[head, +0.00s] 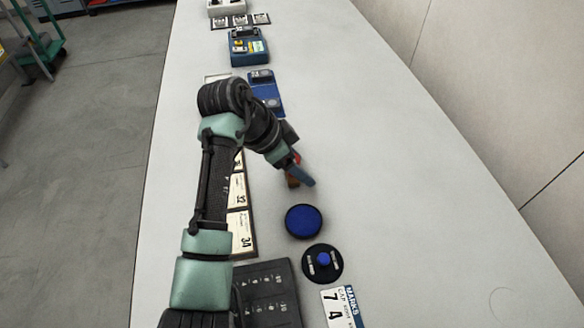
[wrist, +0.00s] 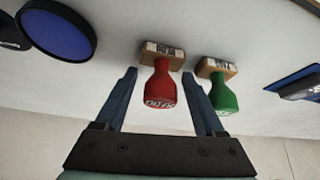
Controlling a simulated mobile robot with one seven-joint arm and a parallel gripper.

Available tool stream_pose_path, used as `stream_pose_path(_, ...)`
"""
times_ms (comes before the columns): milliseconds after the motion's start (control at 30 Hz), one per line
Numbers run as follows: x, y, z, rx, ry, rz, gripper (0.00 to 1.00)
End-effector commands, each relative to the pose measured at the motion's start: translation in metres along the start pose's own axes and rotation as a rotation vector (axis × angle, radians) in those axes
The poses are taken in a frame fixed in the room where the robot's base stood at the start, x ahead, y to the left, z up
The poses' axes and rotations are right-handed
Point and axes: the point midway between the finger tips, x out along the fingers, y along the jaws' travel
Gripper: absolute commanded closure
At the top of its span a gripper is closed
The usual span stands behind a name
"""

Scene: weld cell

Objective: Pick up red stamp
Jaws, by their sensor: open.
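The red stamp (wrist: 160,86) has a red handle and a wooden block base, and stands on the table. In the wrist view its handle shows between the two fingers of my gripper (wrist: 159,76), with gaps on both sides. My gripper is open and holds nothing; how far its tips reach along the handle is hard to tell. A green stamp (wrist: 223,94) with a wooden base stands just right of the right finger. In the head view my gripper (head: 304,178) is low over the table and mostly hides the stamps; a bit of red (head: 297,158) shows beside it.
A round blue ink pad (head: 304,221) lies nearby, also in the wrist view (wrist: 58,30). A black disc with a blue knob (head: 323,263), a black board (head: 266,297) and a number card (head: 342,307) lie nearer. Blue devices (head: 265,92) stand farther off. The table's right side is clear.

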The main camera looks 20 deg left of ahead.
Motion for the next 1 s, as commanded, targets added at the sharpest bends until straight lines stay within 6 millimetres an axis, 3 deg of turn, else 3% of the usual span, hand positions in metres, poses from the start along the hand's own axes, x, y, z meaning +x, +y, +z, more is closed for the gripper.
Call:
stream_pose_path(233,0.002,-0.0001,-0.0003,0.001,0.0,-0.001,0.29)
stream_pose_path(633,0.0018,0.0001,-0.0002,0.001,0.0,0.0,1.0)
stream_pose_path(1000,-0.0023,-0.0001,-0.0027,0.002,0.0,-0.001,1.0)
